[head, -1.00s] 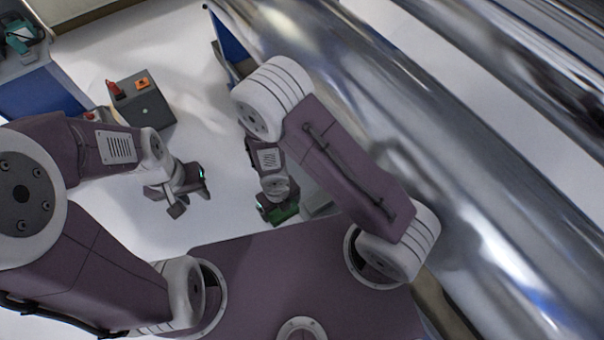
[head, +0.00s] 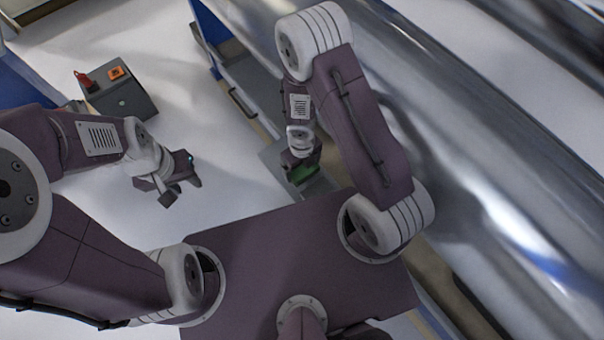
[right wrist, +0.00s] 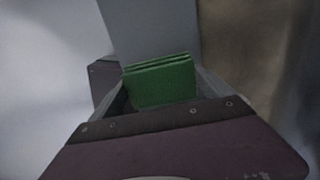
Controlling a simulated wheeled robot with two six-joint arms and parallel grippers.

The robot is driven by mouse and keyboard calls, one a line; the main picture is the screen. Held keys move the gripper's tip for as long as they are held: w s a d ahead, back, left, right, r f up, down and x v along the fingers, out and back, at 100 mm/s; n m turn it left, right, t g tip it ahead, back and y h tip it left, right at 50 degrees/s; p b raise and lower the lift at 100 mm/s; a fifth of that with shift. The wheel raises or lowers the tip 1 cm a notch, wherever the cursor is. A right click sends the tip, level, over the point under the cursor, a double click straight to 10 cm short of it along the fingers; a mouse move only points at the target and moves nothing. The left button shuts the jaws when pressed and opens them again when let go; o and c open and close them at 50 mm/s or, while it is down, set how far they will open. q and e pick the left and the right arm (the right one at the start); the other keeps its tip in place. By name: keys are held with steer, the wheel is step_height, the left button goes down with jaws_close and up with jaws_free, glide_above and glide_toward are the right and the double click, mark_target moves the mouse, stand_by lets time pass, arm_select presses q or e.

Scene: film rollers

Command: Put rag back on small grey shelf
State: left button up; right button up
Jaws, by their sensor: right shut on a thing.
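The green rag (head: 304,173) is folded, and its layers show in the right wrist view (right wrist: 160,84). My right gripper (head: 301,166) is shut on it, with a finger on each side in the wrist view. A flat grey surface (head: 272,157), seemingly the small grey shelf, lies under and around the rag in the head view. A grey panel (right wrist: 150,28) stands just beyond the rag in the wrist view. I cannot tell whether the rag touches the shelf. My left gripper (head: 182,192) is open and empty above the white floor.
A grey cabinet (head: 123,101) with a red item (head: 83,80) and an orange item (head: 116,72) on top stands at upper left. Large shiny metal rollers (head: 440,150) run along the right. White floor (head: 225,130) is clear between cabinet and shelf.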

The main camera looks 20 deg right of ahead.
mark_target(302, 172)
step_height(302, 172, down, 5)
steer(key=b, duration=0.4)
steer(key=shift+r+b, duration=0.2)
steer(key=shift+b, duration=0.1)
steer(key=shift+r+p, duration=0.3)
steer(key=shift+c, duration=0.7)
steer(key=shift+f, duration=0.2)
steer(key=o, duration=1.1)
steer(key=shift+r, duration=0.1)
steer(key=shift+c, duration=0.2)
step_height(302, 172, up, 12)
steer(key=p, duration=1.2)
steer(key=shift+r, duration=0.2)
steer(key=shift+f, duration=0.1)
